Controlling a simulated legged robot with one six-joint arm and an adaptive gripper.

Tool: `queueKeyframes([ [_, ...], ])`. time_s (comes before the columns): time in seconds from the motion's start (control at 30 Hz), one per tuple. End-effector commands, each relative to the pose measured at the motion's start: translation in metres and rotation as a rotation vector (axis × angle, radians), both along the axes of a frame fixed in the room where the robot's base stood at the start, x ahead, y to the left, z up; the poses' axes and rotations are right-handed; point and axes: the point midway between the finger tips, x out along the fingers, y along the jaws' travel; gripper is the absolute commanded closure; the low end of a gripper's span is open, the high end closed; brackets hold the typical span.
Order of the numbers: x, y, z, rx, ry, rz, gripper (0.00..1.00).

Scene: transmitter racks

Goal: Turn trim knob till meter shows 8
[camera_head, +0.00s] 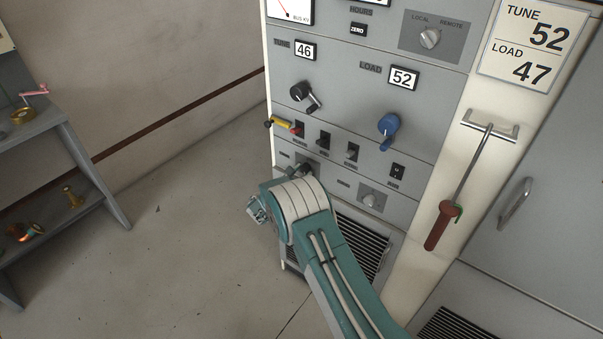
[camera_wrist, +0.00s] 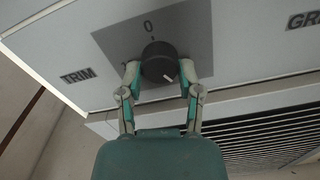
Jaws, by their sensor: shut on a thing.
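The black trim knob (camera_wrist: 158,58) sits on a dark grey plate beside the TRIM label (camera_wrist: 76,76) in the wrist view. A 0 mark is above it, and its white pointer line points down and slightly right. My gripper (camera_wrist: 160,70) has one finger on each side of the knob and is shut on it. No meter marked for trim can be made out.
Above are the TUNE counter (camera_head: 305,50) at 46, the LOAD counter (camera_head: 403,77) at 52, a black crank (camera_head: 301,92), a blue knob (camera_head: 388,125) and several switches. A red-handled hook (camera_head: 443,225) hangs right. A shelf (camera_head: 60,130) stands left; floor between is clear.

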Motion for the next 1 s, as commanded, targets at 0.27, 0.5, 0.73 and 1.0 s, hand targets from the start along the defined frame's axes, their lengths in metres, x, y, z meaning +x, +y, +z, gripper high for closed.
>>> queueKeyframes([
  [0.27,0.0020,0.0008,0.0025,0.134,-0.114,0.003,1.00],
  [0.5,0.0021,0.0006,0.0027,0.200,-0.169,0.003,1.00],
  [0.73,0.0022,0.0005,0.0028,0.218,-0.183,0.003,1.00],
  [1.0,0.0022,0.0002,0.0029,0.217,-0.183,0.003,1.00],
])
